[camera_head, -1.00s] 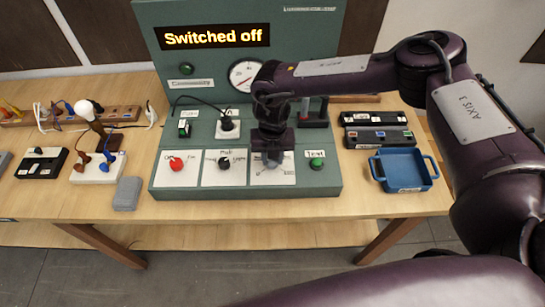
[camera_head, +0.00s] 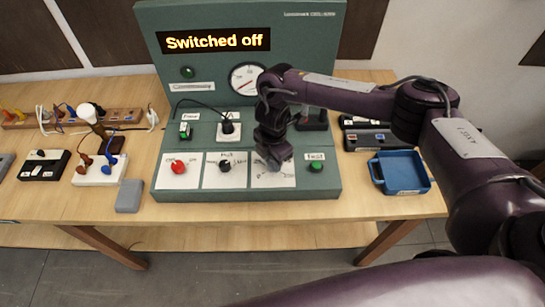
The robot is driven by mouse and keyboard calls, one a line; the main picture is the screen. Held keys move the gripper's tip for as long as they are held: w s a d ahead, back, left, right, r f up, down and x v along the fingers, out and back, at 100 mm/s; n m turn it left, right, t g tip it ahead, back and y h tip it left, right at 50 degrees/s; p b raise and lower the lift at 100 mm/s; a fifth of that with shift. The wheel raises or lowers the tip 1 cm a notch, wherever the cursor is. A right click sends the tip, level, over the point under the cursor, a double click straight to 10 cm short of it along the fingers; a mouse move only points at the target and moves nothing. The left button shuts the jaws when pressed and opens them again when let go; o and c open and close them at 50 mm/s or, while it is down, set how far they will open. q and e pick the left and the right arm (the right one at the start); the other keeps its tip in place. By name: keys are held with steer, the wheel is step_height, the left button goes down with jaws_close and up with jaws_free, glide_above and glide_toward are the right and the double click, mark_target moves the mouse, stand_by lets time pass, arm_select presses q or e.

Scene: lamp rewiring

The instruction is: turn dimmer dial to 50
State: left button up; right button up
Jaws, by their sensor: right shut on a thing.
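The dimmer dial sits on a white marked plate (camera_head: 272,182) on the green control panel (camera_head: 240,194). The dial itself is hidden behind my right gripper (camera_head: 273,164), which comes down on it from above. The right gripper is shut on the dial and looks tilted. The scale numbers are too small to read. The panel's display (camera_head: 217,40) reads "Switched off", and a round gauge (camera_head: 246,78) sits below it. My left gripper is not in view.
Beside the dial are a green button (camera_head: 316,166), a black knob (camera_head: 225,166) and a red button (camera_head: 178,167). A blue tray (camera_head: 401,173) stands right of the panel. A lamp bulb (camera_head: 87,113) and a grey block (camera_head: 129,196) stand left.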

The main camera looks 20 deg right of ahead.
steer(key=m+p, duration=0.1)
steer(key=m, duration=0.2)
steer(key=shift+w+r+m, duration=0.1)
steer(key=shift+m, duration=0.2)
steer(key=shift+d+m, duration=0.1)
steer(key=shift+m, duration=1.7)
steer(key=o, duration=1)
step_height(320, 180, up, 8)
steer(key=shift+f, duration=0.15)
steer(key=shift+f, duration=0.1)
